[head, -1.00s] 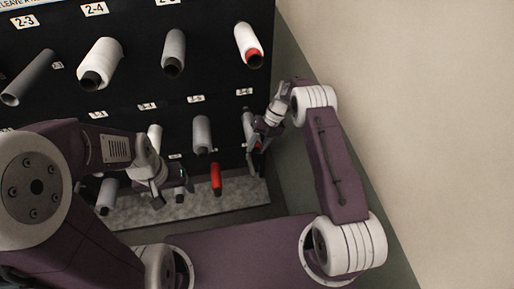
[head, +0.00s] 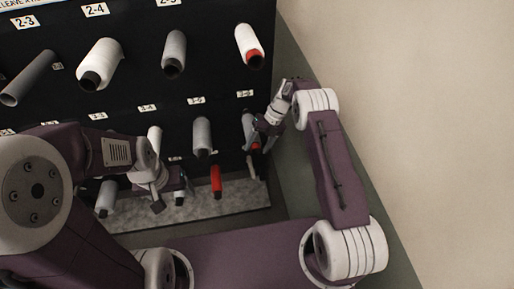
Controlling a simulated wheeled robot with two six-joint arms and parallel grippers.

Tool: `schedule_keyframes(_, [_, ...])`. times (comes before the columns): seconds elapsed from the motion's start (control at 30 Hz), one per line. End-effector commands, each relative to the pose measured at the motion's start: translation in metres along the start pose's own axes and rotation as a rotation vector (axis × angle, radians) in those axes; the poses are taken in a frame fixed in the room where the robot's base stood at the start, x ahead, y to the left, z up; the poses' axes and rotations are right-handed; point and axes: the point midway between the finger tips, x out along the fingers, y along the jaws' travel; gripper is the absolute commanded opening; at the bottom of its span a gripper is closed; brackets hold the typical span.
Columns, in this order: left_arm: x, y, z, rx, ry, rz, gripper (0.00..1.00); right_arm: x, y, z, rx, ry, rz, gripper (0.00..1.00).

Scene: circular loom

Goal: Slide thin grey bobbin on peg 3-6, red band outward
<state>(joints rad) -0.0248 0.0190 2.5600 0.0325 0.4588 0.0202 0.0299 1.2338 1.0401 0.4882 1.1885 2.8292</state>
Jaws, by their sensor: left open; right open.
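A thin grey bobbin (head: 250,125) sits on the peg under the 3-6 label (head: 245,93), with a red band (head: 255,146) at its outer, lower end. My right gripper (head: 260,143) is open close to that outer end. Its fingers partly cover the bobbin, and I cannot tell whether they touch it. My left gripper (head: 170,196) is open, low and left of centre, in front of the lower row. I cannot see anything held in it.
A grey bobbin (head: 202,136) hangs under 3-5, left of the 3-6 bobbin. A red bobbin (head: 216,181) and a pale peg or bobbin (head: 253,169) are in the row below. A white bobbin with a red band (head: 249,46) is above. A wall (head: 400,90) bounds the right.

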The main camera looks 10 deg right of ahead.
Motion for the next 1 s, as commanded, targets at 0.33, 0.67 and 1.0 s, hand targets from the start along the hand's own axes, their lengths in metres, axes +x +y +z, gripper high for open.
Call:
schedule_keyframes(0.33, [0.012,0.0,0.001,0.0,0.0,0.0,0.77,-0.07,-0.001,0.001,-0.002,-0.004,-0.001,0.62])
schedule_keyframes(0.67, [0.012,0.0,0.001,0.0,0.0,0.0,0.77,-0.082,0.0,0.0,0.0,-0.001,-0.001,0.62])
schedule_keyframes(1.0, [0.012,0.0,0.001,0.0,0.0,0.0,0.77,-0.082,0.0,0.0,-0.001,-0.001,-0.001,0.62])
